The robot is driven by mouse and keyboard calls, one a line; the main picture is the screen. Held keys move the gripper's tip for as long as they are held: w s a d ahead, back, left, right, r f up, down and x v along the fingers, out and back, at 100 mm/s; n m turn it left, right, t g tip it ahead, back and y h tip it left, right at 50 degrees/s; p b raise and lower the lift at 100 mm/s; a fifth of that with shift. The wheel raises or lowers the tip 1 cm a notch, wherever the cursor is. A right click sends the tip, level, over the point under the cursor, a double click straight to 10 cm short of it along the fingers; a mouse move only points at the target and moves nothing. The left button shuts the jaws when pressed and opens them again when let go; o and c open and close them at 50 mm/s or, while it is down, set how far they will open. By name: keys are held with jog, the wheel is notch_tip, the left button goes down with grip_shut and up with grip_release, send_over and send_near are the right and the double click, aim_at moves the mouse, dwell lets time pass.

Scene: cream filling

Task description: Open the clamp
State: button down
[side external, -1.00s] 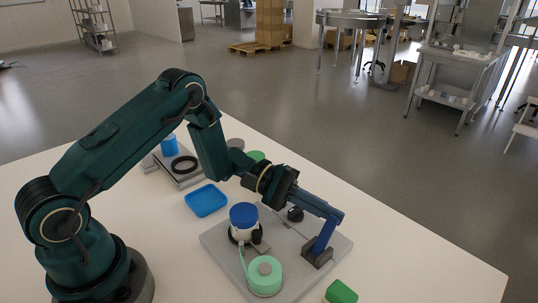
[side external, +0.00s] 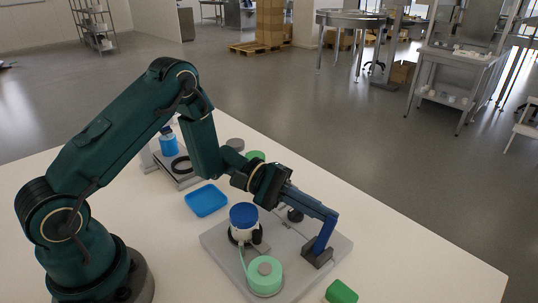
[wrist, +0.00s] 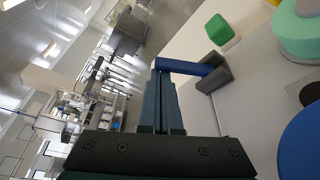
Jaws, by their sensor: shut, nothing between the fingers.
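The clamp's blue lever (side external: 325,234) stands tilted up from a dark grey block (side external: 317,256) at the right of a light grey plate (side external: 338,240). The lever (wrist: 182,68) and block (wrist: 213,73) also show in the wrist view. My gripper (side external: 332,213) is shut and empty, with its long dark blue fingers reaching to the lever's top end. In the wrist view the fingertips (wrist: 164,76) are right beside the lever's end; I cannot tell whether they touch. A white container with a blue top (side external: 243,214) stands on the plate beside a small black part (side external: 257,236).
A mint-green round part (side external: 265,277) sits at the plate's front. A green block (side external: 341,292) lies just off the plate. The table's right side is free.

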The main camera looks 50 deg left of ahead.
jog(key=shift+w+f, duration=0.25)
jog(key=shift+w, duration=0.15)
jog(key=shift+w+f, duration=0.3)
jog(key=shift+w, duration=0.35)
jog(key=shift+w+f, duration=0.3)
jog(key=shift+w, duration=0.3)
jog(key=shift+w+a, duration=0.1)
jog(key=shift+a, duration=0.5)
jog(key=v, duration=0.7)
jog(key=shift+a, duration=0.25)
jog(key=shift+s+a+r, duration=0.15)
jog(key=shift+s+a, duration=0.25)
jog(key=shift+a, duration=0.2)
jog(key=shift+s+d+r, duration=0.1)
jog(key=shift+s+r, duration=0.25)
jog(key=shift+s, duration=0.35)
jog(key=shift+s+d+r, duration=0.1)
jog(key=shift+s+r, duration=0.3)
jog(key=shift+s, duration=0.3)
